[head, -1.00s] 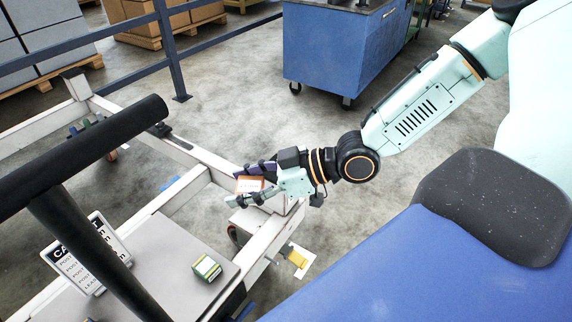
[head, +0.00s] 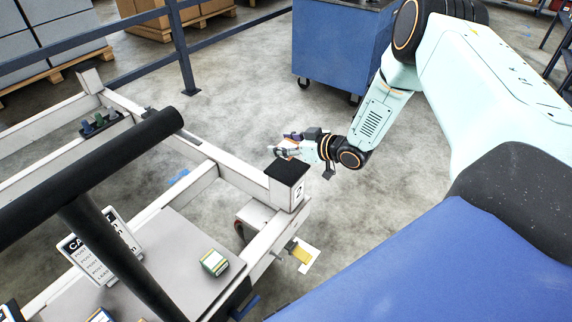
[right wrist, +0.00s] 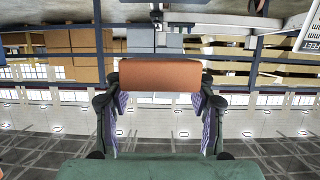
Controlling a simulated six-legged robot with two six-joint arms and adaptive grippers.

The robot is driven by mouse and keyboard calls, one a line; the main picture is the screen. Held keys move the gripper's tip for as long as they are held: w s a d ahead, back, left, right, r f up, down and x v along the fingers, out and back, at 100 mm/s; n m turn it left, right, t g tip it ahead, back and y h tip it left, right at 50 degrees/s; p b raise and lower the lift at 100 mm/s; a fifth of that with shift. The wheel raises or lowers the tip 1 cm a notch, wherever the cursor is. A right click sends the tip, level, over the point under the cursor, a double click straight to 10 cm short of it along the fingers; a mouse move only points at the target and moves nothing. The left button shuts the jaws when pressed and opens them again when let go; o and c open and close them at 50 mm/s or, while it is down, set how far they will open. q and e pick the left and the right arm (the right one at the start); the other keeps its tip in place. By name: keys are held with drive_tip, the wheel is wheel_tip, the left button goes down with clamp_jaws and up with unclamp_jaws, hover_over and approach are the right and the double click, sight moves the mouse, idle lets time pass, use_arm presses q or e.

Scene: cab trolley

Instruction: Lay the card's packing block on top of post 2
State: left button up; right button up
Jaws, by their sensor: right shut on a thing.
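My right gripper (head: 285,148) is out beyond post 2 (head: 287,188), a white post with a black top and a "2" on its side. It is shut on the packing block, an orange-brown block (right wrist: 160,75) spanning the two fingers in the right wrist view. In the head view the fingers hide most of the block. Post 2's black top is bare. The card (head: 100,247) stands tilted on the trolley deck, partly hidden by a black bar; its full text cannot be read. My left gripper is not in view.
A small green and yellow box (head: 214,262) sits on the grey deck (head: 180,250). The black handle bar (head: 90,165) crosses the left side. A yellow piece with a white tag (head: 302,254) is beside the trolley. A blue cabinet (head: 340,45) stands behind on open floor.

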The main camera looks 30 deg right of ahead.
sight(285, 165)
wheel_tip(285, 165, down, 2)
drive_tip(key=shift+f+b, duration=0.1)
drive_tip(key=shift+b, duration=0.2)
wheel_tip(285, 165, down, 4)
drive_tip(key=shift+r+b, duration=0.2)
drive_tip(key=shift+b, duration=0.75)
drive_tip(key=shift+f, duration=0.15)
drive_tip(key=o, duration=1.2)
